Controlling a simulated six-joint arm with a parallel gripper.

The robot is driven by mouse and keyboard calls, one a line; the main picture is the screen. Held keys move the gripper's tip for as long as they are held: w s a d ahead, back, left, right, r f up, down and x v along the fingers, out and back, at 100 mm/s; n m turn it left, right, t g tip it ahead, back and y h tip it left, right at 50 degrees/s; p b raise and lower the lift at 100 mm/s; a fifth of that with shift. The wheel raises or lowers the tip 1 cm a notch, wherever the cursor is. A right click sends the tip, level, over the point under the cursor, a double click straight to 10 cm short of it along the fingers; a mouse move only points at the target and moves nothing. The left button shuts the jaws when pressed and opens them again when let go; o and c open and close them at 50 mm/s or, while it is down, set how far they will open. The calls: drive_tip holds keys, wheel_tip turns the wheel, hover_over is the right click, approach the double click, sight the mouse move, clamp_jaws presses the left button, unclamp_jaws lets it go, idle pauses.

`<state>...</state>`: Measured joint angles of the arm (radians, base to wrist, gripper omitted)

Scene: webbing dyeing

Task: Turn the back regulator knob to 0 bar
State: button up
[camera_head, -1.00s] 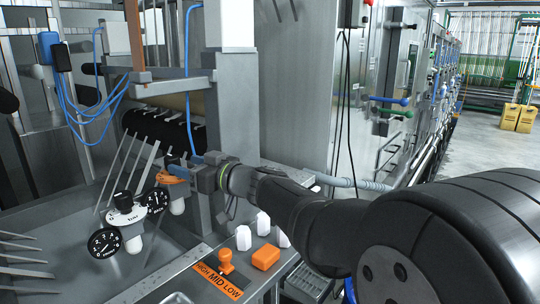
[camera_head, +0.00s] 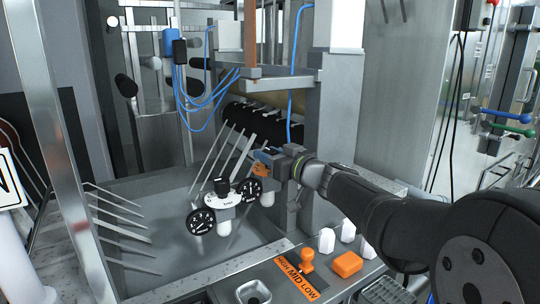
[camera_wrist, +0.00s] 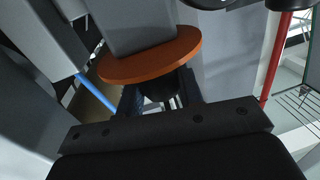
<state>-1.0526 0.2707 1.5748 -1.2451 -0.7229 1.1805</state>
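The back regulator has an orange dial plate (camera_head: 262,169) and a white lower body (camera_head: 267,198). In the wrist view its orange plate (camera_wrist: 150,56) lies across the upper middle, with the black knob (camera_wrist: 168,84) against it. My gripper (camera_head: 267,160) is at this knob, and in the wrist view its dark fingers (camera_wrist: 162,98) flank the knob closely and appear shut on it. The knob's pointer and the plate's markings are hidden. A round black gauge (camera_head: 247,190) stands just left of the back regulator; its needle is too small to read.
The front regulator has a black knob (camera_head: 222,186), a white plate (camera_head: 222,199) and a black gauge (camera_head: 201,221). An orange lever (camera_head: 307,260), a HIGH MID LOW label (camera_head: 300,281) and an orange block (camera_head: 347,264) are on the panel below my arm. Metal rods stand at left.

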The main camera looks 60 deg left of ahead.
drive_tip(key=shift+w+g, duration=0.1)
drive_tip(key=shift+g, duration=0.2)
drive_tip(key=n+g, duration=0.1)
drive_tip(key=g, duration=0.1)
drive_tip(key=n+g+h, duration=0.1)
drive_tip(key=n+g, duration=0.1)
drive_tip(key=shift+h, duration=0.3)
drive_tip(key=shift+n+g+h, duration=1.1)
drive_tip(key=shift+n+g, duration=0.4)
drive_tip(key=shift+g, duration=0.5)
drive_tip(key=o, duration=0.9)
drive_tip(key=shift+o, duration=0.2)
drive_tip(key=v, duration=1.7)
